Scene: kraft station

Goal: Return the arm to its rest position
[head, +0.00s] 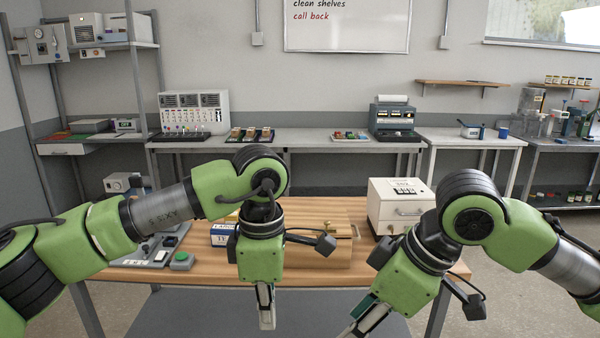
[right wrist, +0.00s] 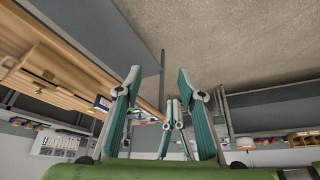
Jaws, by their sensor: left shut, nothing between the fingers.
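My left gripper (head: 266,308) hangs down in front of the wooden table (head: 370,262) in the head view. Its fingers are together and nothing shows between them. My right gripper (head: 362,325) is to its right, angled down and left, partly cut off by the lower edge. In the right wrist view, the fingers of my right gripper (right wrist: 157,78) stand wide apart with nothing held. My left gripper (right wrist: 170,115) also shows beyond them, between the right fingers. Both arms are bent, with their grippers near the table's front edge.
On the table are a wooden box (head: 315,252), a blue-and-white box (head: 222,234) partly hidden by my left arm, a white drawer box (head: 397,205) and a green button (head: 182,261). Benches with instruments (head: 395,118) line the back wall. Open floor (head: 495,270) lies at right.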

